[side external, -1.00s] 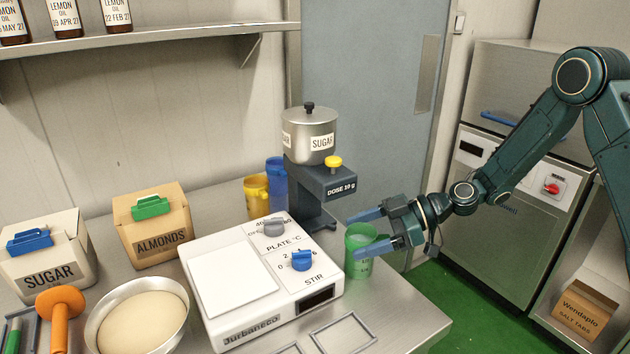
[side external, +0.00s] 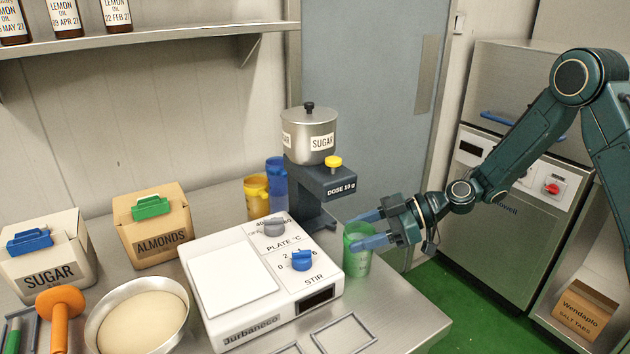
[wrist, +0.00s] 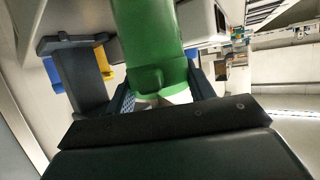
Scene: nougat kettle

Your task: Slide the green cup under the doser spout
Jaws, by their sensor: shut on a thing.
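The green cup (side external: 358,262) stands upright on the steel table, to the right of the white hotplate and in front of the doser. My gripper (side external: 364,230) is shut on the green cup, with its blue fingers on either side near the rim. In the wrist view the cup (wrist: 150,40) lies between the fingers. The doser (side external: 318,180) has a steel hopper marked SUGAR and a yellow knob.
The white hotplate (side external: 235,285) with two knobs stands left of the cup. A blue cup (side external: 276,185) and a yellow cup (side external: 256,200) stand left of the doser. A grey square frame (side external: 343,333) lies in front. The table edge is close on the right.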

